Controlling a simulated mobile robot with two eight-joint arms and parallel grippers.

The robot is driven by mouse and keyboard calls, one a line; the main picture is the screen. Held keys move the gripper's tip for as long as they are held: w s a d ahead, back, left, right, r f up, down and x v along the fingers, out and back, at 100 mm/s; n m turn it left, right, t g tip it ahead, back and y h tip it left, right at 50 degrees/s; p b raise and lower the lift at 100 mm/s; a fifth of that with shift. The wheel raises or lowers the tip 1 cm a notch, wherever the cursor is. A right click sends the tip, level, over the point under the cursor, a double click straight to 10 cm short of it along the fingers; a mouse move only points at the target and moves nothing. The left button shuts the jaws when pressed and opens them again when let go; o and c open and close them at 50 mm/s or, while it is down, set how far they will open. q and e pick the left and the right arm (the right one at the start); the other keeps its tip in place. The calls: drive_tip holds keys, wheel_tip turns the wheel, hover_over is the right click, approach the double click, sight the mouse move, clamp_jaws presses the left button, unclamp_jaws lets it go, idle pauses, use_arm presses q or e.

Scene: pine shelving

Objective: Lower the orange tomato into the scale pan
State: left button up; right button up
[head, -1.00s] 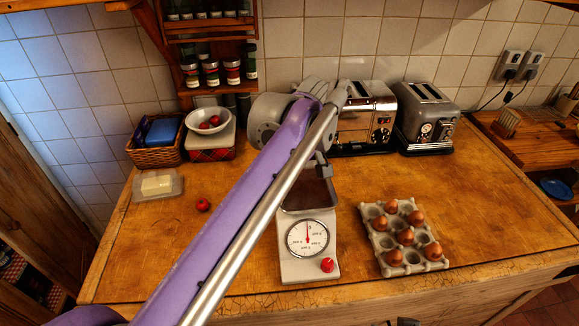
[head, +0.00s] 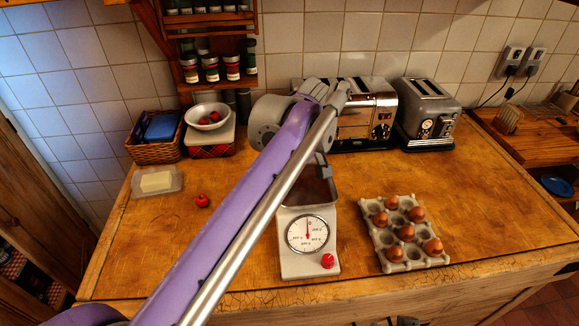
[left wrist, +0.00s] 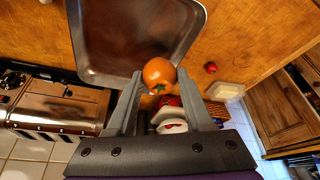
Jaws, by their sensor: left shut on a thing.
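In the head view the gripper (head: 322,168) shows only partly, at the pan (head: 318,193), and the tomato is hidden. The pan sits on the white scale (head: 308,262), whose needle points up. My purple left arm covers part of the view. My right gripper is out of view.
An egg tray (head: 404,233) stands right of the scale. A small red tomato (head: 202,200) and a butter dish (head: 156,182) lie to the left. Two toasters (head: 366,115) (head: 427,110) stand behind. The counter at far right front is clear.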

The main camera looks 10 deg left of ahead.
use_arm(q)
drive_tip(key=shift+f, duration=0.6)
idle(0.3)
drive_tip(key=o, duration=0.8)
